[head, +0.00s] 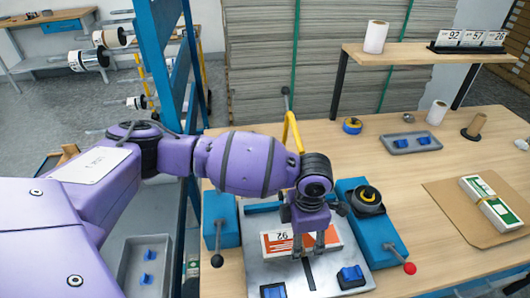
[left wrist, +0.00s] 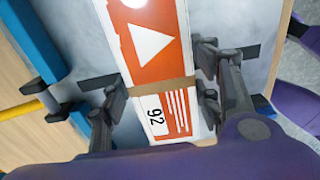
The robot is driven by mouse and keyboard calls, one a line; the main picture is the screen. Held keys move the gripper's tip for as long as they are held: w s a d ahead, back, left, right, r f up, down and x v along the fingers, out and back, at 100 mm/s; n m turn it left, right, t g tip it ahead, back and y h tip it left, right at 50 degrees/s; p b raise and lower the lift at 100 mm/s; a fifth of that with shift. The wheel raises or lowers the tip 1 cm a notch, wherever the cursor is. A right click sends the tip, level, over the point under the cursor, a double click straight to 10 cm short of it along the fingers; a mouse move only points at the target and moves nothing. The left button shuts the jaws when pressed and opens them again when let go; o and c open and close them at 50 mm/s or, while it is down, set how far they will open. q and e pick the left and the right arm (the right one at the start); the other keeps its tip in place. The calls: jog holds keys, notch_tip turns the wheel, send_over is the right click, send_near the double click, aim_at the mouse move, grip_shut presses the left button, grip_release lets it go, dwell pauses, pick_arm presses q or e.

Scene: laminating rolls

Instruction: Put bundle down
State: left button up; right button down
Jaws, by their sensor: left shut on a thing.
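The bundle (head: 283,243) is a white pack with an orange label marked 92 and a brown band around it. My left gripper (head: 319,245) is shut on the bundle in the head view. In the left wrist view the bundle (left wrist: 158,75) lies between the two fingers of my left gripper (left wrist: 160,92). A grey metal plate (head: 346,255) with blue side blocks is directly under the bundle. I cannot tell whether the bundle touches the plate. My right gripper is not in view.
A cardboard sheet (head: 447,221) with a green and white bundle (head: 488,205) lies at the right of the wooden table. A grey tray (head: 411,146), a tape roll (head: 352,125) and small rolls stand behind. A shelf (head: 400,54) holds number cards (head: 468,41).

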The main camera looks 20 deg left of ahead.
pick_arm(q)
jog(key=shift+r, duration=0.1)
jog(key=o, duration=1.4)
jog(key=shift+w, duration=0.1)
notch_tip(320, 180, up, 12)
